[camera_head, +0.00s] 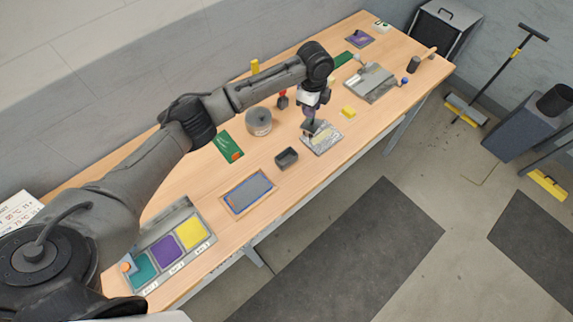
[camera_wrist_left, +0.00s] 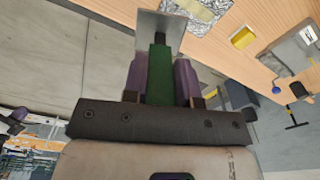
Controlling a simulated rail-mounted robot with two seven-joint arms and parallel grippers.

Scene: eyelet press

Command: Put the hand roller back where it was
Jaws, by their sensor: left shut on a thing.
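My left gripper (camera_head: 313,116) is shut on a green-handled tool; in the left wrist view its purple fingers (camera_wrist_left: 160,85) clasp the green handle (camera_wrist_left: 160,72). The tool has a dark neck and a wide, flat-looking grey head (camera_wrist_left: 152,20). I cannot tell for sure that it is the hand roller. In the head view the dark head hangs over or against a silvery sheet (camera_head: 325,145) with a beige patch; I cannot tell if they touch. The sheet also shows in the left wrist view (camera_wrist_left: 222,14). My right gripper is not in view.
A grey tin (camera_head: 258,121), a dark open box (camera_head: 287,158), a yellow block (camera_head: 348,111) and a blue-framed pad (camera_head: 249,190) stand nearby on the wooden table. A grey plate device (camera_head: 370,83) lies farther right. Bare wood lies between them.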

